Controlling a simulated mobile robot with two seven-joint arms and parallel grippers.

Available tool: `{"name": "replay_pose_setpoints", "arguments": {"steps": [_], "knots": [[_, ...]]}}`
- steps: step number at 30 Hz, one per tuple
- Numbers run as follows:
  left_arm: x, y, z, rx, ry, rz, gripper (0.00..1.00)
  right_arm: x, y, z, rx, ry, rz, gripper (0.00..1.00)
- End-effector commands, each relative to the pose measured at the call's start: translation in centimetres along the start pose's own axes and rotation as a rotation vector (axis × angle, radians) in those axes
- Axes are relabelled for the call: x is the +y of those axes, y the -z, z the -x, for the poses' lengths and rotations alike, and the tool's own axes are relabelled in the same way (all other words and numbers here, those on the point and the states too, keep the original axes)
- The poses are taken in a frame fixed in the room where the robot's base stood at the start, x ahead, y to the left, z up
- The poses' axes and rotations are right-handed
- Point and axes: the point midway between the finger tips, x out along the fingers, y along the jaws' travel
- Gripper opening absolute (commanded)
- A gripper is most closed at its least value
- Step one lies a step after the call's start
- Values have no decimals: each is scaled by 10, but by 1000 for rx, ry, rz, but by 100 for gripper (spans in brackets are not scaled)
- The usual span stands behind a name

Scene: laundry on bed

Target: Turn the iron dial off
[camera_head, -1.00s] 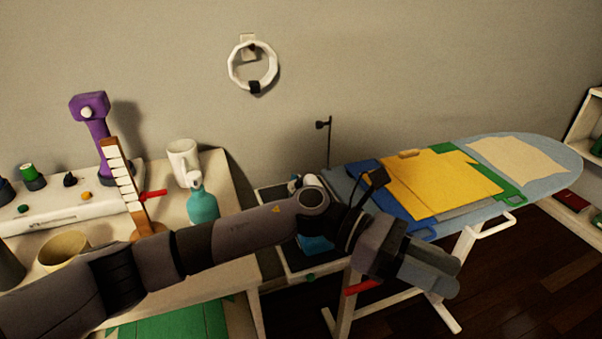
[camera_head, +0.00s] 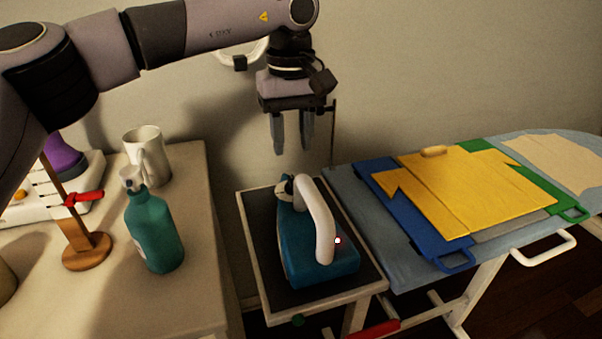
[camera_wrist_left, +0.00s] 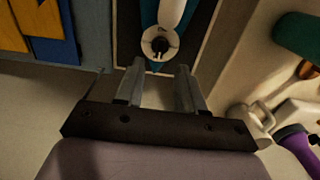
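The iron (camera_head: 322,268) has a teal-blue body and a thick white handle. It rests on the dark top of a small white-framed stand. At its far end is a white round dial (camera_head: 285,187) with a dark knob, partly hidden behind the handle in the head view. The dial (camera_wrist_left: 158,43) shows more clearly in the left wrist view, just beyond the fingertips. My left gripper (camera_head: 292,148) points down above the iron's far end, its two fingers apart and empty. It does not appear to touch the iron. My right gripper is not in view.
A teal bottle (camera_head: 153,232) and a white mug (camera_head: 147,155) stand on the table left of the iron. The ironing board (camera_head: 400,270) on the right carries a yellow and blue folding board (camera_head: 470,190). The wall is close behind.

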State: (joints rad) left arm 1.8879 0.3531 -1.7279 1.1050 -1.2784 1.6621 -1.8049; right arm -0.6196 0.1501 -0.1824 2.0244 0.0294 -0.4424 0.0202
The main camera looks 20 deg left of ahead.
Motion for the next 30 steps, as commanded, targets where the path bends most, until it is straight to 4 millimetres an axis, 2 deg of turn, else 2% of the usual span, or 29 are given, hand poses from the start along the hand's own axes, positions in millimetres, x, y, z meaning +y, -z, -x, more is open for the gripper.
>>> {"name": "replay_pose_setpoints", "arguments": {"steps": [5, 16, 21, 28, 30], "knots": [[-2, 2, -11, 9, 9, 0, 38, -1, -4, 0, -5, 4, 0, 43], [-2, 2, -64, 6, 6, 0, 38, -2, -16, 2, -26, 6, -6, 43], [-2, 2, -72, 7, 5, 0, 38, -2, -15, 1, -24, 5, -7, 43], [-2, 2, -73, 7, 5, 0, 38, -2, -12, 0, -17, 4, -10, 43], [-2, 2, -73, 6, 5, 0, 16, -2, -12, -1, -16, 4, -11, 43]]}}
